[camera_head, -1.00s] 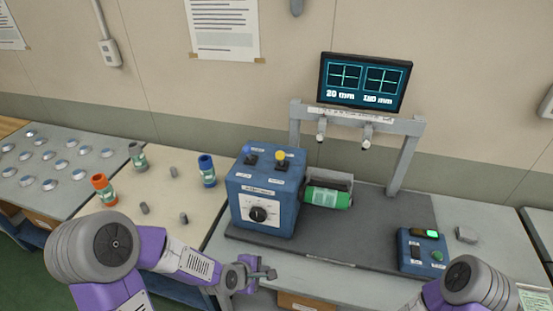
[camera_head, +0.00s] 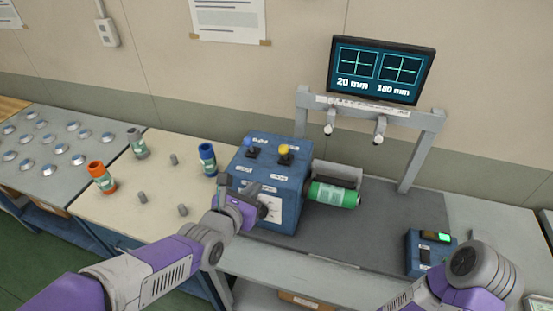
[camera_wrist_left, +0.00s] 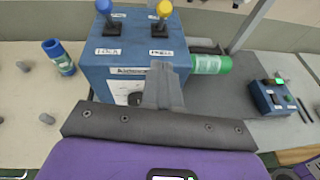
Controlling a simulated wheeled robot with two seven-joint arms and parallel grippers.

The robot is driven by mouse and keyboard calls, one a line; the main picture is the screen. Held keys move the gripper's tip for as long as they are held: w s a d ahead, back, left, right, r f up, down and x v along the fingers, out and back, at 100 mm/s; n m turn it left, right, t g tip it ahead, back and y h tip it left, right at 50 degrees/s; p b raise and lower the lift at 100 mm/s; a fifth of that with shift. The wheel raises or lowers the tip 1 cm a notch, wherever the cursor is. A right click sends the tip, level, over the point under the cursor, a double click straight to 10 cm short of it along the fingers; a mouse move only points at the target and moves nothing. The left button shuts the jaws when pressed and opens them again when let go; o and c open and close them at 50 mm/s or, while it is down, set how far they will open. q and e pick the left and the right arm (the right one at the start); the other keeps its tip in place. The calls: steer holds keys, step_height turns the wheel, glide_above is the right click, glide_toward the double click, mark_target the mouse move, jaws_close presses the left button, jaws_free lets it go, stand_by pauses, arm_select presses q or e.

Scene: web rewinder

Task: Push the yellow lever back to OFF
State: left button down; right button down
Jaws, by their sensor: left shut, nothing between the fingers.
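The yellow lever (camera_head: 284,151) stands on top of the blue control box (camera_head: 285,190), to the right of the blue lever (camera_head: 249,143). In the left wrist view the yellow lever (camera_wrist_left: 164,10) is at the top, cut by the frame edge, with the blue lever (camera_wrist_left: 104,8) to its left. My left gripper (camera_head: 240,190) is shut and empty in front of the box, below the lever tops, and partly covers the front dial. Its closed fingers (camera_wrist_left: 160,85) point toward the box in the left wrist view. My right gripper is out of view; part of my right arm shows at lower right.
A green-labelled roll (camera_head: 333,195) sits right of the box under a grey stand (camera_head: 410,160) with a monitor (camera_head: 380,68). Orange (camera_head: 102,178), grey and blue cylinders stand on the left table. A small blue button box (camera_head: 430,255) is at right.

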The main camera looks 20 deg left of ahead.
arm_select(q)
steer(key=shift+w, duration=0.1)
steer(key=p, duration=0.2)
glide_toward(285, 153)
steer(key=w+f, duration=0.4)
steer(key=shift+w+a, duration=0.25)
steer(key=shift+w, duration=0.05)
steer(key=shift+w+r+p, duration=0.3)
steer(key=shift+w+p, duration=0.05)
steer(key=shift+w, duration=0.25)
steer(key=shift+r, duration=0.1)
